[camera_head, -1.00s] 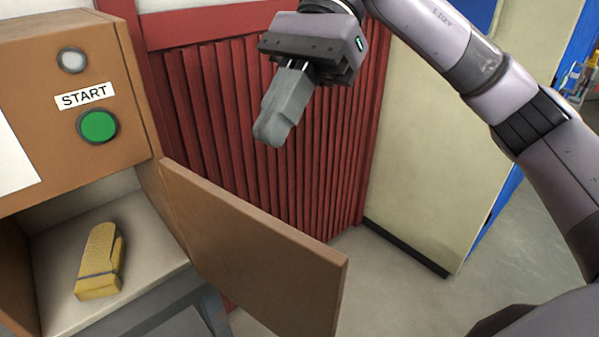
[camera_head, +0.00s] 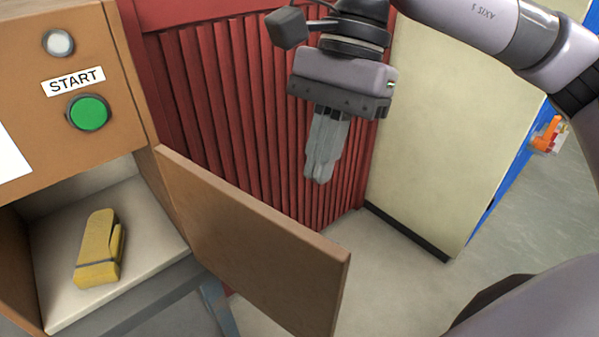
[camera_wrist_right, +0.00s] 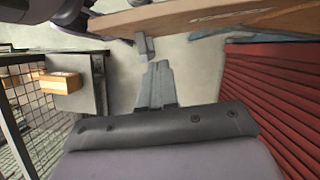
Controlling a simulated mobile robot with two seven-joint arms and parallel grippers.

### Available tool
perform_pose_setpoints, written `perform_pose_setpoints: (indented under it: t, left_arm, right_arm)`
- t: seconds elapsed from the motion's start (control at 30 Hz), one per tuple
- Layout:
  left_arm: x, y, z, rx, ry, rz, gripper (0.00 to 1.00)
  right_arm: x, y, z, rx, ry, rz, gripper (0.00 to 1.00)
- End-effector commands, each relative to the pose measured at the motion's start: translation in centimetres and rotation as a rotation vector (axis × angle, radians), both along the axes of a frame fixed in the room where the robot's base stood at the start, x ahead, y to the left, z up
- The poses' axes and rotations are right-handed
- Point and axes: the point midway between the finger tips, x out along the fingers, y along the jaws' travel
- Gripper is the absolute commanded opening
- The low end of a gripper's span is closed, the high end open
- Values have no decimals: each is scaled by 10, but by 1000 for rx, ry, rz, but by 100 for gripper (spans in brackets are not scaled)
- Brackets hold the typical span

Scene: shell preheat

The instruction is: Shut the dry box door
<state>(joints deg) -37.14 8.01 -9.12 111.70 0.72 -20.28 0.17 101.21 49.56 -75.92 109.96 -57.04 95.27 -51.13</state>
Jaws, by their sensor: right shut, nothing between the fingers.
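The dry box (camera_head: 40,140) is a brown cabinet at the left of the head view. Its brown door (camera_head: 255,245) stands wide open, swung out to the right. The door's edge also shows across the top of the right wrist view (camera_wrist_right: 205,18). Inside the box a yellow object (camera_head: 100,248) lies on the pale floor. My right gripper (camera_head: 319,180) is shut and empty, pointing down behind the door and above its top edge, apart from it in the head view. Its fingers also show in the right wrist view (camera_wrist_right: 157,70). My left gripper is in neither view.
A green button (camera_head: 89,112) under a START label sits on the box's upper front. A red ribbed panel (camera_head: 220,120) stands behind the door, beside a cream panel (camera_head: 425,130). The grey floor (camera_head: 400,285) right of the door is clear.

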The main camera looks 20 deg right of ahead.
Motion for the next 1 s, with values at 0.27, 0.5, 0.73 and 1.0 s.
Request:
perform_pose_setpoints:
  t: [0.27,0.5,0.73,1.0]
  left_arm:
    - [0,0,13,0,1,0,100]
    - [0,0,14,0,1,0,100]
    - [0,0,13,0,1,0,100]
    - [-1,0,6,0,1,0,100]
  right_arm:
    - [-17,31,-4,0,-2,0,0]
    - [-20,37,-6,2,-1,-3,0]
    - [-20,37,-6,2,-1,-4,0]
    - [-24,47,-8,2,-2,-32,0]
